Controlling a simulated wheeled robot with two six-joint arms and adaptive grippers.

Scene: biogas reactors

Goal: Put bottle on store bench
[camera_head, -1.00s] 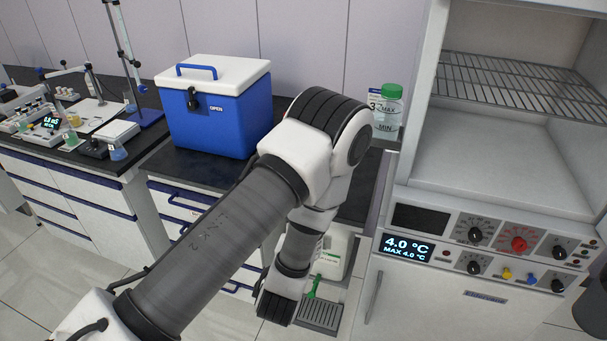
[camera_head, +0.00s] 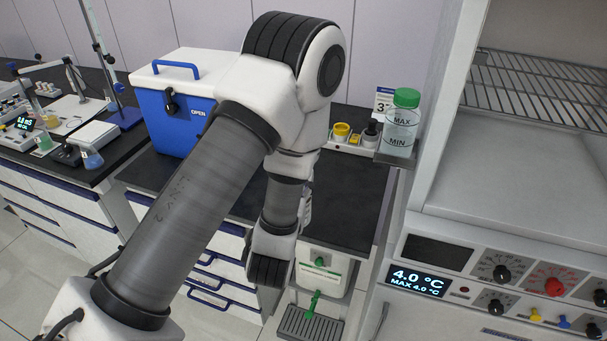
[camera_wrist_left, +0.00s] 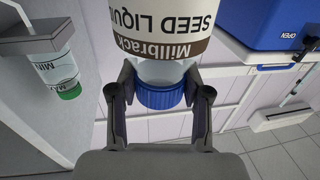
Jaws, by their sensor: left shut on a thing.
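A bottle (camera_wrist_left: 155,35) with a white and brown "Millbrack SEED LIQUID" label and a blue cap (camera_wrist_left: 160,96) shows in the left wrist view, upside down in the picture. My left gripper (camera_wrist_left: 159,78) is shut on it at the neck, one finger on each side by the cap. In the head view my left arm hides the gripper and the held bottle. A black-topped bench (camera_head: 345,217) with white and blue-trimmed drawers lies behind and beside the arm. My right gripper is not in view.
A blue cooler (camera_head: 180,122) with a white lid stands on the bench's left part. A green-capped clear bottle (camera_head: 401,128) sits on a small shelf (camera_head: 393,160) at right, by small yellow and dark items (camera_head: 342,132). A white cabinet with a 4.0 °C display (camera_head: 419,281) stands at right.

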